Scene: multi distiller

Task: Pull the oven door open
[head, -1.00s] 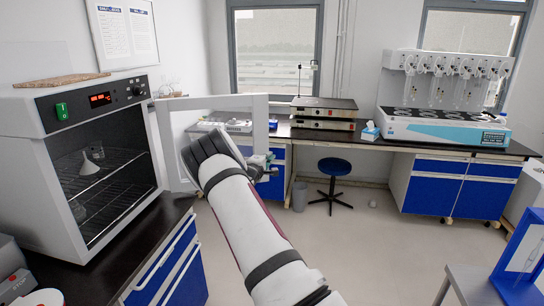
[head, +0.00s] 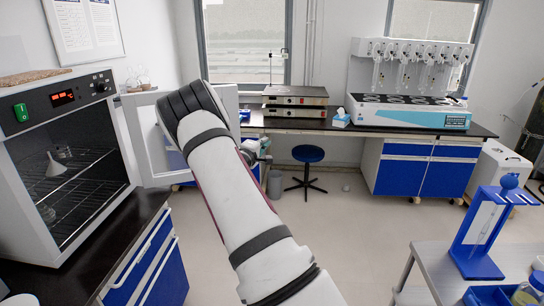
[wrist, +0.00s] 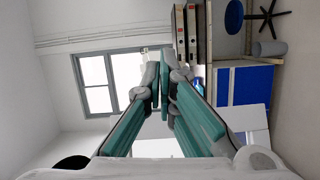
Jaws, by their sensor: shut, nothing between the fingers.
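The oven (head: 60,150) stands on the bench at the left in the head view, with its wire racks and inside exposed. Its white-framed door (head: 150,150) is swung well out from the front, hinged at the oven's right side. My arm covers much of the door. My gripper (head: 262,150) shows only in part beyond my wrist, near the door's far edge; I cannot tell whether it touches the door. In the wrist view its teal fingers (wrist: 162,78) are shut with nothing between them.
The dark bench with blue drawers (head: 150,265) runs below the oven. A stool (head: 308,155) stands on open floor beyond. A far bench holds stacked hotplates (head: 295,105) and a multi distiller (head: 410,110). A table with a blue stand (head: 480,235) is at the right.

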